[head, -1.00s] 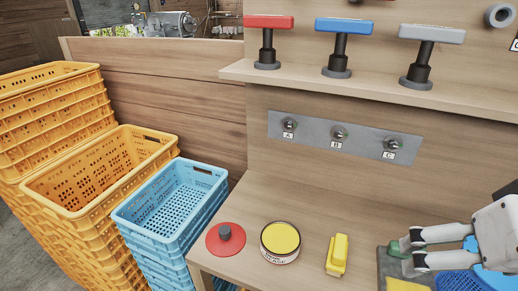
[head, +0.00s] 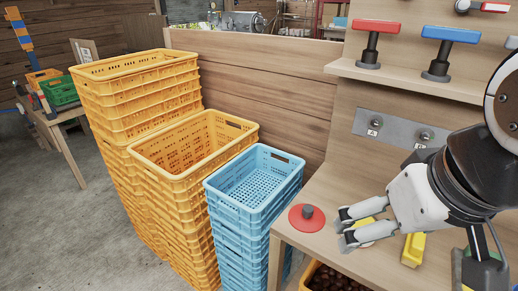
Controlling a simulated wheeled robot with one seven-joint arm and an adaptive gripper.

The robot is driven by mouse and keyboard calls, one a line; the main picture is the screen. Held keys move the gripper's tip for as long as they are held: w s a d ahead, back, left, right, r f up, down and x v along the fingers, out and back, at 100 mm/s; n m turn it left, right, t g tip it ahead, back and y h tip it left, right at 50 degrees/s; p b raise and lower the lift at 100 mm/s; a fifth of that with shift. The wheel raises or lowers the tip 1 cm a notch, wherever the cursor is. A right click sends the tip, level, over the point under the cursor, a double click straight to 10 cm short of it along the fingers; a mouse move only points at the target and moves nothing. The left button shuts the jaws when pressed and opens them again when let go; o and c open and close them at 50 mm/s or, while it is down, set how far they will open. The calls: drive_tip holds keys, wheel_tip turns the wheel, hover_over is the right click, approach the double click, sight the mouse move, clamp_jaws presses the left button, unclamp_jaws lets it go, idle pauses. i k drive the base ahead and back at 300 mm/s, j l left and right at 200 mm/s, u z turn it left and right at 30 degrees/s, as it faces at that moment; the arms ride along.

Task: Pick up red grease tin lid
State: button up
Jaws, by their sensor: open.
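The red grease tin lid (head: 305,220) lies flat on the wooden bench near its left front edge, with its dark knob (head: 308,212) upward. My gripper (head: 342,228) is open and empty, its two fingers pointing left toward the lid and just to the right of it. I cannot tell from this view how high the fingers are above the bench. The grease tin (head: 369,208) with yellow grease is mostly hidden behind my gripper's fingers.
A stack of blue crates (head: 227,205) stands left of the bench, beside tall stacks of yellow crates (head: 160,155). A yellow object (head: 413,250) lies under my arm. A crate of chestnuts (head: 340,280) sits below the bench edge. A shelf (head: 400,80) with T-handles hangs above.

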sight(306, 219)
drive_tip(key=i+j+u, duration=0.1)
drive_tip(key=j, duration=0.3)
drive_tip(key=i+j+u, duration=0.1)
drive_tip(key=i+j, duration=0.2)
drive_tip(key=i+j+u, duration=0.1)
drive_tip(key=j, duration=0.35)
drive_tip(key=i, duration=0.1)
